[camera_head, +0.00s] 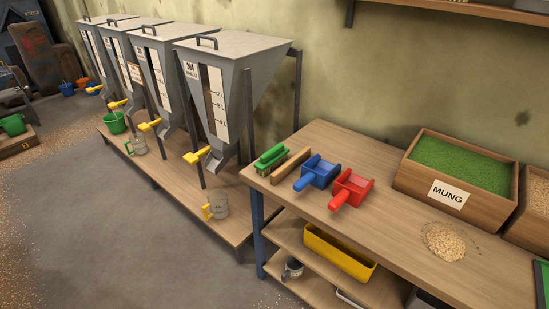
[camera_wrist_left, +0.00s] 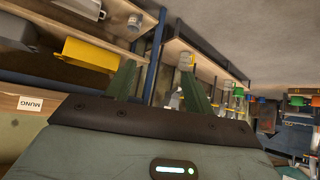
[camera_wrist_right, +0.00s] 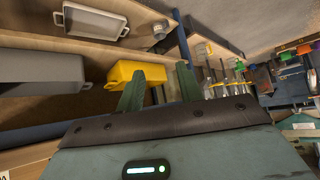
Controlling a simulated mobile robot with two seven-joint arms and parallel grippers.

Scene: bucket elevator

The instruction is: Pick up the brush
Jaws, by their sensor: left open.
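The brush appears to be the green block-shaped piece (camera_head: 271,158) at the left end of the wooden workbench (camera_head: 400,235) in the head view. It lies beside a plain wooden bar (camera_head: 291,165). Neither gripper shows in the head view. In the left wrist view my left gripper (camera_wrist_left: 158,82) has its two green fingers apart with nothing between them. In the right wrist view my right gripper (camera_wrist_right: 160,85) also has its fingers apart and empty. I cannot make out the brush in either wrist view.
A blue scoop (camera_head: 317,173) and a red scoop (camera_head: 351,188) lie right of the wooden bar. A MUNG crate (camera_head: 450,199) and a grain pile (camera_head: 448,242) are farther right. Several hoppers (camera_head: 222,85) stand left. A yellow bin (camera_head: 338,254) sits on the shelf below.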

